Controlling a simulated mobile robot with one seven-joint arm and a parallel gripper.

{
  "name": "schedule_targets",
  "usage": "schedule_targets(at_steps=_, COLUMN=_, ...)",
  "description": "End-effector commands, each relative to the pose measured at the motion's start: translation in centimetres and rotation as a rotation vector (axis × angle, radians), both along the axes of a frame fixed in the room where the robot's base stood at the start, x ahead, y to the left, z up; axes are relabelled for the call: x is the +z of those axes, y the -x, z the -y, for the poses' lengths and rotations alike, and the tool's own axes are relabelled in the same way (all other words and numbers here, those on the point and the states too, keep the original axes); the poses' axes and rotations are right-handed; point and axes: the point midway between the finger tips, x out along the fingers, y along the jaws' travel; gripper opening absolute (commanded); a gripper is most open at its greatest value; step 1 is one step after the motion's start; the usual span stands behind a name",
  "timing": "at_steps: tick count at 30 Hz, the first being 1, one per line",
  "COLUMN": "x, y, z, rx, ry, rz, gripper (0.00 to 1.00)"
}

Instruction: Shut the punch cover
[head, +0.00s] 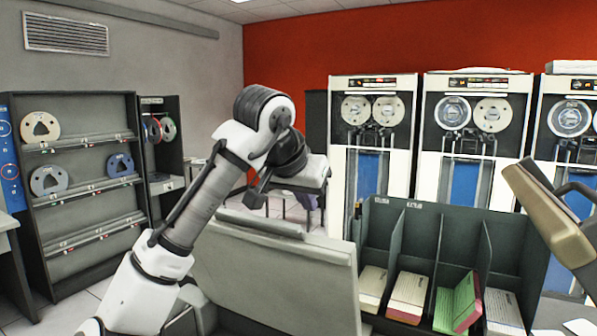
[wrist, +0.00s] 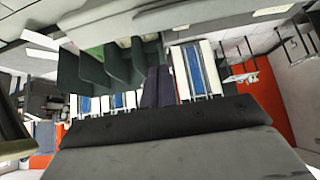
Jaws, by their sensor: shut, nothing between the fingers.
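A large pale grey panel (head: 275,280) stands tilted up at the bottom middle of the head view, with a darker bar (head: 260,222) along its top. It appears to be the raised punch cover; its hinge is hidden. My gripper (head: 311,205) hangs above the panel's top edge, fingers pointing down. Its fingers also show in the wrist view (wrist: 158,72), side by side, shut and empty. I cannot tell whether they touch the panel. The grey surface (wrist: 110,15) at the top of the wrist view may belong to the punch.
A dark green card rack (head: 455,225) with several card stacks stands right of the panel. A beige, lamp-like object (head: 548,215) on a dark arm overhangs the right edge. White tape cabinets (head: 427,160) stand behind. A reel shelf (head: 90,215) is at the left.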

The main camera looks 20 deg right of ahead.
Motion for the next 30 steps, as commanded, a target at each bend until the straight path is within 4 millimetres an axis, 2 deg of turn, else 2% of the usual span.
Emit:
schedule_targets(at_steps=1, x=0.2, y=0.6, z=-1.0, rx=0.004, ry=0.001, rz=0.005, gripper=0.0)
schedule_targets(at_steps=3, x=-0.1, y=1.2, z=-1.5, rx=0.004, ry=0.001, rz=0.005, gripper=0.0)
schedule_targets(at_steps=10, x=-0.9, y=2.4, z=-2.6, rx=0.003, ry=0.001, rz=0.003, gripper=0.0)
schedule_targets(at_steps=30, x=-1.7, y=2.3, z=-3.4, rx=0.003, ry=0.031, rz=0.031, gripper=0.0)
